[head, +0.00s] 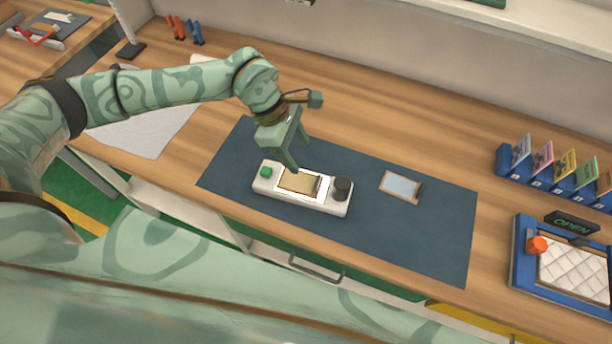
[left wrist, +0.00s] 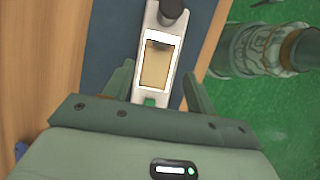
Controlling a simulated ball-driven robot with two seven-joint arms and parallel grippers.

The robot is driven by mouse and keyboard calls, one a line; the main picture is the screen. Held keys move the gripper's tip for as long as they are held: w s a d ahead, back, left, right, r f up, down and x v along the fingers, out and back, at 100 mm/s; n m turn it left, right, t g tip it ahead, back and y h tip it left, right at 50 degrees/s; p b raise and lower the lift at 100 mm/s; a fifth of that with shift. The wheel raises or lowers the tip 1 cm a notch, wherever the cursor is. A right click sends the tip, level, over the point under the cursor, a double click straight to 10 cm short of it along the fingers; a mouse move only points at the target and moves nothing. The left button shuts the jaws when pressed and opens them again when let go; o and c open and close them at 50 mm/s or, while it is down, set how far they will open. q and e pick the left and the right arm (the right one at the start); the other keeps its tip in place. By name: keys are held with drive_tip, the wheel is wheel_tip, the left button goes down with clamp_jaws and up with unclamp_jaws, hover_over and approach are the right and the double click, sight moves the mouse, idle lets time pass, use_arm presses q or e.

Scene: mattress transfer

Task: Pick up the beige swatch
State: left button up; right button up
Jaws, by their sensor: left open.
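The beige swatch (head: 299,182) lies on the lit white panel of a small white device (head: 264,184) on the dark mat. In the left wrist view the beige swatch (left wrist: 155,68) lies within the bright panel, between and beyond my fingers. My left gripper (head: 293,165) is open just above the device, its fingers pointing down beside the swatch. In the left wrist view my left gripper (left wrist: 157,80) has its two fingers spread on either side of the white device (left wrist: 150,20). My right gripper is not in view.
The dark blue mat (head: 430,230) also holds a small framed pale swatch (head: 401,187). A blue tray (head: 520,265) with a quilted white pad stands at the right, below a rack of coloured cards (head: 545,170). A white sheet (head: 150,133) lies at left.

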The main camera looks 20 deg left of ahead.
use_arm(q)
hover_over(315, 179)
drive_tip(key=s+a, duration=0.2)
drive_tip(key=f, duration=0.5)
drive_tip(key=shift+w+d, duration=0.15)
drive_tip(key=shift+w, duration=0.05)
drive_tip(key=x, duration=0.5)
drive_tip(key=shift+s+d+f, duration=0.25)
drive_tip(key=shift+f, duration=0.05)
clamp_jaws()
